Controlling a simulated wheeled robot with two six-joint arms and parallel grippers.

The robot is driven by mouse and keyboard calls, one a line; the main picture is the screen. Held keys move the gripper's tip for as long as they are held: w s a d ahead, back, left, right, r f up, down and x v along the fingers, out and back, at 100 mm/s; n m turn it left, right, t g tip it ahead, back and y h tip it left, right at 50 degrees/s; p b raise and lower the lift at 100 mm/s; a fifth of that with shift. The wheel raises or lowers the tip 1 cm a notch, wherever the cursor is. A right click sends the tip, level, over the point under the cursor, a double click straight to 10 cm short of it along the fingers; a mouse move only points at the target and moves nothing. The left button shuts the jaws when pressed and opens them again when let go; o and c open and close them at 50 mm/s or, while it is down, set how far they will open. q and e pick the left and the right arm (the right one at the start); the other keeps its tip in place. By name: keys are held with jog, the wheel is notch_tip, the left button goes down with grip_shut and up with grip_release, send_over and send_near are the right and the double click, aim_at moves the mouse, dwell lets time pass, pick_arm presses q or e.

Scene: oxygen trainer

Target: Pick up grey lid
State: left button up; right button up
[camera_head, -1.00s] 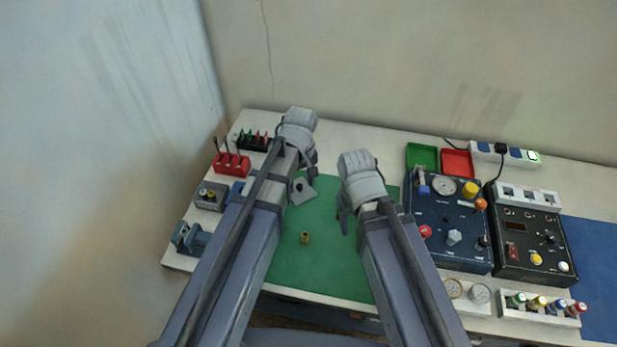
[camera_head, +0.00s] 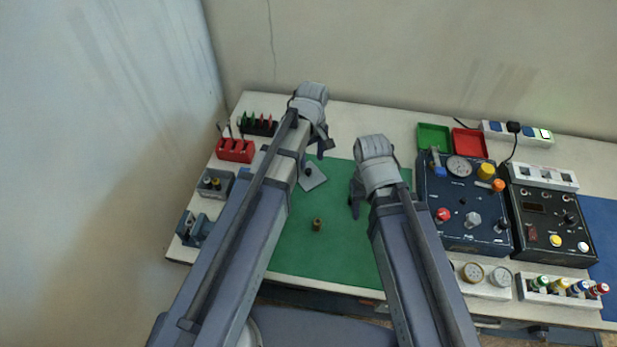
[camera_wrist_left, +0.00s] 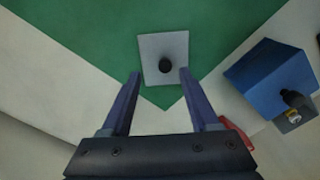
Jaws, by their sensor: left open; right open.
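The grey lid (camera_head: 313,178) is a flat square plate with a dark round knob. It lies on the green mat (camera_head: 290,250) near its far left corner. In the left wrist view the lid (camera_wrist_left: 177,49) lies just beyond and between the fingertips of my left gripper (camera_wrist_left: 159,74), with its knob in line with the gap. My left gripper (camera_head: 322,148) is open and empty, close to the lid in the head view; its height above the mat is hard to tell. My right gripper (camera_head: 355,200) is open and empty over the right part of the mat.
A small brass fitting (camera_head: 317,224) stands on the mat. A red holder (camera_head: 235,150), a black rack (camera_head: 258,127) and a grey block (camera_head: 214,184) are at the left. Green (camera_head: 433,137) and red (camera_head: 470,142) trays and two control boxes (camera_head: 462,205) fill the right.

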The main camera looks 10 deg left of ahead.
aim_at(308, 170)
pick_arm(q)
jog(key=shift+s+a+f+b, duration=0.1)
jog(key=shift+a+f+b, duration=0.1)
jog(key=shift+f+b, duration=1.15)
jog(key=shift+s+a+f+b, duration=0.1)
jog(key=shift+a+f+b, duration=0.1)
jog(key=shift+f+b, duration=1.1)
pick_arm(e)
jog(key=shift+f, duration=2.6)
pick_arm(q)
jog(key=shift+r, duration=0.1)
pick_arm(e)
jog(key=shift+r, duration=0.1)
pick_arm(q)
grip_shut()
